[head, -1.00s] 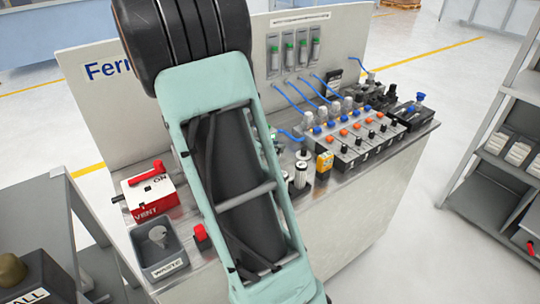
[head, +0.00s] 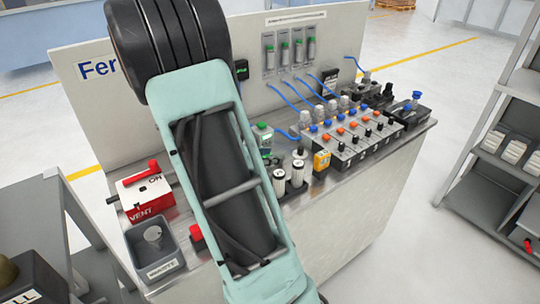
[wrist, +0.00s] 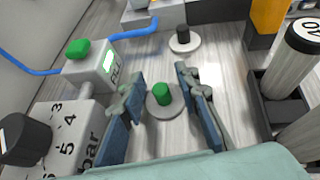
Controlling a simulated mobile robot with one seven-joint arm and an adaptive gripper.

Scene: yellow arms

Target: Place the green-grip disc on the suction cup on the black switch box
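The green-grip disc (wrist: 163,97), a pale round disc with an upright green grip, lies on the metal bench top in the wrist view. My gripper (wrist: 163,108) is open, with one finger on each side of the disc and gaps between the fingers and the green grip. My arm hides the gripper and this disc in the head view. Several black boxes stand at the bench's right end in the head view, one with a blue top (head: 417,97). I cannot tell which is the black switch box, and no suction cup is clear.
A black-grip disc (wrist: 184,39) lies beyond. A green-topped box (wrist: 90,65) with a blue hose and a dial block (wrist: 65,135) stand left. White filter cylinders (wrist: 305,42) stand close right. The yellow block (head: 321,161) and valve row (head: 350,138) are further right.

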